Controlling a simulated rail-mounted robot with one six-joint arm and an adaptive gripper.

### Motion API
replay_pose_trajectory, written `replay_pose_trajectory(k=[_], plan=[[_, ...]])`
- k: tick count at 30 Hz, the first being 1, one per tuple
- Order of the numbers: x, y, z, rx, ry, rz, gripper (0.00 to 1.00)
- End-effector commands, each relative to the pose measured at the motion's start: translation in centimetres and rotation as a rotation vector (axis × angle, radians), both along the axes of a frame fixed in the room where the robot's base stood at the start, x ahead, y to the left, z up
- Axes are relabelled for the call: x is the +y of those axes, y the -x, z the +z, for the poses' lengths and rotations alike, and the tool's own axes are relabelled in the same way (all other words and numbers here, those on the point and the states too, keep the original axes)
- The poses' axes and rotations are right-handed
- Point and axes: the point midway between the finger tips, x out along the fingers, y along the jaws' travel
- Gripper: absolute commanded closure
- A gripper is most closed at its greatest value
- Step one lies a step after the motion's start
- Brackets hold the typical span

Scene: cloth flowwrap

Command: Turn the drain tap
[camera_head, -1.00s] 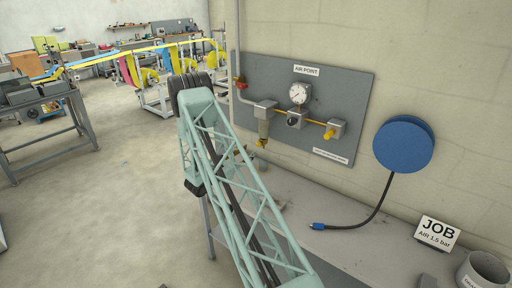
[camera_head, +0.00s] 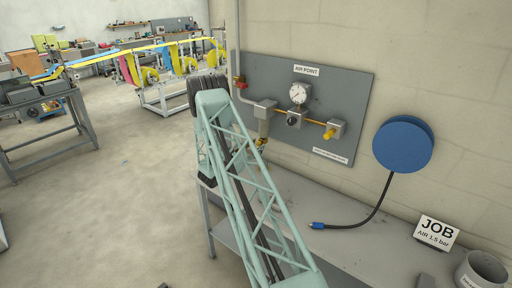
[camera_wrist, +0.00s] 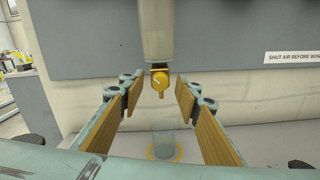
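The yellow drain tap (camera_wrist: 159,83) hangs under the grey filter bowl (camera_wrist: 156,35) in the wrist view. A pale pointer line shows on its face. In the head view the filter bowl (camera_head: 264,127) hangs at the left of the air panel, with the yellow tap (camera_head: 260,143) partly behind my arm. My gripper (camera_wrist: 158,98) is open and empty. Its wood-coloured finger pads stand left and right of the tap, with a gap on both sides. I cannot tell whether the tap is between the tips or just beyond them.
A clear cup (camera_wrist: 174,142) stands on the bench below, inside a yellow ring. The grey air panel (camera_head: 345,85) carries a gauge (camera_head: 298,93), a red-handled valve (camera_head: 240,83) and a yellow knob (camera_head: 330,134). A blue hose reel (camera_head: 403,146) and JOB sign (camera_head: 436,232) are right.

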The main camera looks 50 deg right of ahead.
Motion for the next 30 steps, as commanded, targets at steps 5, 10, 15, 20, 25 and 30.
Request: replay_pose_trajectory(k=[5,10,15,20,25,30], plan=[[0.01,0.00,-0.01,0.000,0.000,0.000,0.80],[0.01,0.01,0.00,0.000,0.000,0.000,0.94],[0.01,0.01,-0.02,-0.001,0.000,0.000,0.94],[0.01,0.00,-0.08,-0.012,0.001,0.000,0.94],[0.01,0.00,-0.17,-0.042,0.002,0.000,0.94],[0.00,-0.04,-0.19,-0.093,0.006,0.000,0.94]])
